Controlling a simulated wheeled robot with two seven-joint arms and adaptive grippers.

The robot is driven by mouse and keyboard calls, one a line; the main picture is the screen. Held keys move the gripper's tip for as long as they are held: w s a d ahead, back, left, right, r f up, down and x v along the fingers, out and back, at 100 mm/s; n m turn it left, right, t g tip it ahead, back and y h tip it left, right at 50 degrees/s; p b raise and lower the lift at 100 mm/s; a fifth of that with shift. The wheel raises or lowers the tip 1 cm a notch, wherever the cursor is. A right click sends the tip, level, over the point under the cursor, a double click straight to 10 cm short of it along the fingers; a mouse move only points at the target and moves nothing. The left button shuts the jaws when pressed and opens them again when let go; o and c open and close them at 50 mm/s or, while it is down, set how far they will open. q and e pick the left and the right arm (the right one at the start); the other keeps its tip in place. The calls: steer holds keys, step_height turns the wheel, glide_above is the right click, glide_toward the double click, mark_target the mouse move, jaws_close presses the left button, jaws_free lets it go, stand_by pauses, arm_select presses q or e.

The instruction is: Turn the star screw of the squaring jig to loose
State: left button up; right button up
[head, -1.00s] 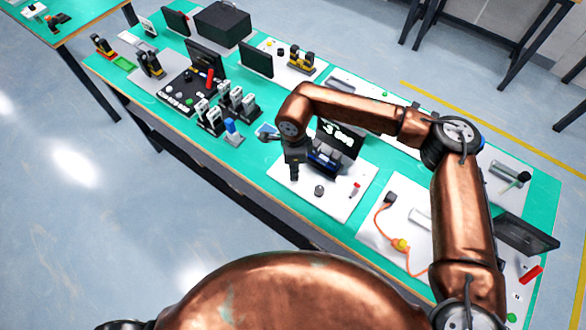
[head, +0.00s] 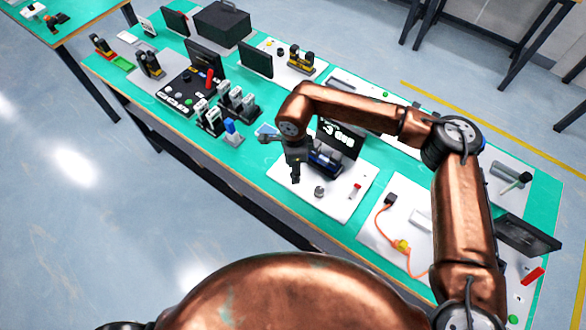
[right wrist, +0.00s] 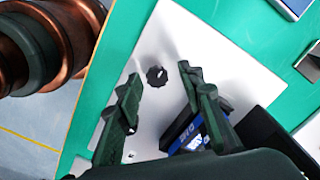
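The star screw, a small dark knob (head: 319,188), stands on the white plate of a station that I take for the squaring jig (head: 345,202). In the right wrist view the knob (right wrist: 156,76) shows between the fingertips, with the plate visible around it. My right gripper (head: 295,179) points down over the plate, left of the knob in the head view. In the wrist view the gripper (right wrist: 159,72) is open, its fingers apart and apparently not touching the knob. A blue block (right wrist: 190,132) is partly hidden behind the right finger. My left gripper is out of view.
A dark display (head: 340,142) stands behind the plate; its text is too small to read. A red-tipped piece (head: 355,190) lies right of the knob. An orange cable (head: 383,228) is on the neighbouring plate. Grey clamp-like pieces (head: 238,104) stand to the left.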

steer(key=shift+s, duration=0.1)
step_height(320, 180, up, 12)
stand_by(0.6)
stand_by(0.4)
